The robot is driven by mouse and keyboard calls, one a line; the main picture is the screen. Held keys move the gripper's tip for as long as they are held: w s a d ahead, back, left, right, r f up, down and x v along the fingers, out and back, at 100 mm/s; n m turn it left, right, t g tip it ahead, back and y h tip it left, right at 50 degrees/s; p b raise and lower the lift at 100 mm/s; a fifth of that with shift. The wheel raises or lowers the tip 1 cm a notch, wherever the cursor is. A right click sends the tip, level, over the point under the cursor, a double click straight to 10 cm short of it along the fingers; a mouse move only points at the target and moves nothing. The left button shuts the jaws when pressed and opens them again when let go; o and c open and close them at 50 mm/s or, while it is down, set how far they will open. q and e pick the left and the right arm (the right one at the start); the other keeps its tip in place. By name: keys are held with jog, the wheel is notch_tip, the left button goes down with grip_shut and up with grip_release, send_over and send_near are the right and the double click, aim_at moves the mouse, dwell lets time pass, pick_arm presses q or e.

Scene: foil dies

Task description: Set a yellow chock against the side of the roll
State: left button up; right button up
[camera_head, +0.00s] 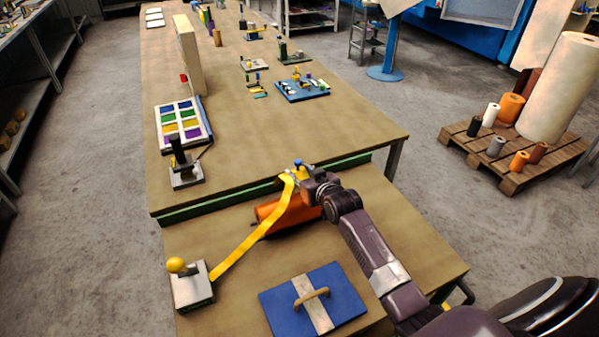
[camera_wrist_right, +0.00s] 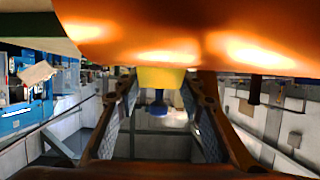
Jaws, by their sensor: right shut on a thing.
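The copper-orange roll (camera_head: 268,210) lies on the near bench, partly hidden by a yellow strip and my right arm. In the right wrist view the roll (camera_wrist_right: 180,35) fills the top. My right gripper (camera_head: 299,176) is at the far side of the roll, shut on a yellow chock with a blue knob. The chock (camera_wrist_right: 160,77) shows between the fingers in the right wrist view, right at the roll's edge there. I cannot tell whether it touches the roll. In the head view the gripper mostly hides the chock. My left gripper is out of view.
A yellow strip (camera_head: 248,240) slopes from the roll area to a grey block (camera_head: 192,290) with a yellow ball knob. A blue plate (camera_head: 345,293) with a handle lies at the front. Behind, a higher bench (camera_head: 300,125) holds a colour tray (camera_head: 181,122) and small tools.

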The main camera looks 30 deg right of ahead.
jog(key=shift+f, duration=0.2)
jog(key=o, duration=1.2)
jog(key=shift+r+p, duration=0.3)
jog(key=shift+r, duration=0.45)
jog(key=b+v, duration=0.1)
jog(key=v, duration=1.1)
jog(key=shift+f+b, duration=0.1)
jog(key=shift+b, duration=0.2)
